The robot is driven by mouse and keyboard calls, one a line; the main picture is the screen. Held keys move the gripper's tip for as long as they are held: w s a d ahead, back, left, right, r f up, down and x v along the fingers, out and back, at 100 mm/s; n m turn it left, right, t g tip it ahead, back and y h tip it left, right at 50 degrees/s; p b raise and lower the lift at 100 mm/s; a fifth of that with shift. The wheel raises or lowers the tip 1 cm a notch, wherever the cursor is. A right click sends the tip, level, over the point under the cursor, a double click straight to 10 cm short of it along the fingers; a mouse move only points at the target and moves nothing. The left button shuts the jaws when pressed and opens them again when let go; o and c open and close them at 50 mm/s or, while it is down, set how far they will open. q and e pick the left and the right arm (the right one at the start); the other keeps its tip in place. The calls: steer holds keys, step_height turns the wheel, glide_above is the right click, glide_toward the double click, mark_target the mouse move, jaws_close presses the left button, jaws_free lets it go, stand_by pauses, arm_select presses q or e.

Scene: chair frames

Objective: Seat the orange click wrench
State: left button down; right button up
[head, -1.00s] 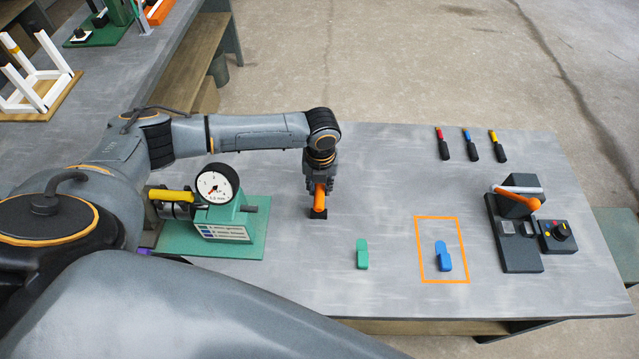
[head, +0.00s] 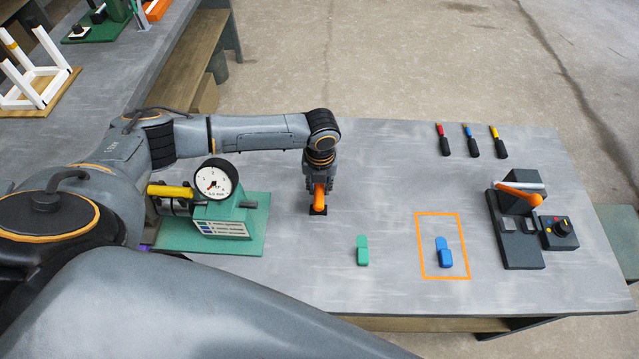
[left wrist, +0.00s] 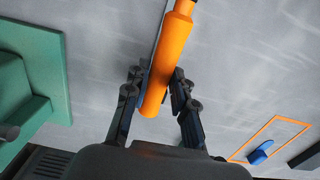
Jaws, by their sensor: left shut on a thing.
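My left gripper (head: 319,200) points down over the middle of the table, shut on the orange click wrench (left wrist: 168,70). In the left wrist view the orange handle lies between the two dark fingers (left wrist: 158,95), with a dark part at its upper end. In the head view the orange handle (head: 320,188) shows at the fingers, above a small black part (head: 318,210). I cannot tell whether it touches the table. A thin metal edge shows beside the handle in the wrist view. My right gripper is not in view.
A green stand with a dial gauge (head: 215,180) is left of the gripper. Green (head: 362,251) and blue (head: 444,253) pieces lie to the right, the blue inside an orange outline (head: 418,240). A black fixture (head: 522,253) with an orange lever stands far right. Screwdriver-like tools (head: 471,143) lie behind.

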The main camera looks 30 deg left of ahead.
arm_select(q)
steer(key=shift+f, duration=0.15)
steer(key=c, duration=1)
jaws_free()
steer(key=shift+c, duration=0.2)
step_height(320, 180, up, 12)
steer(key=shift+s+d, duration=0.2)
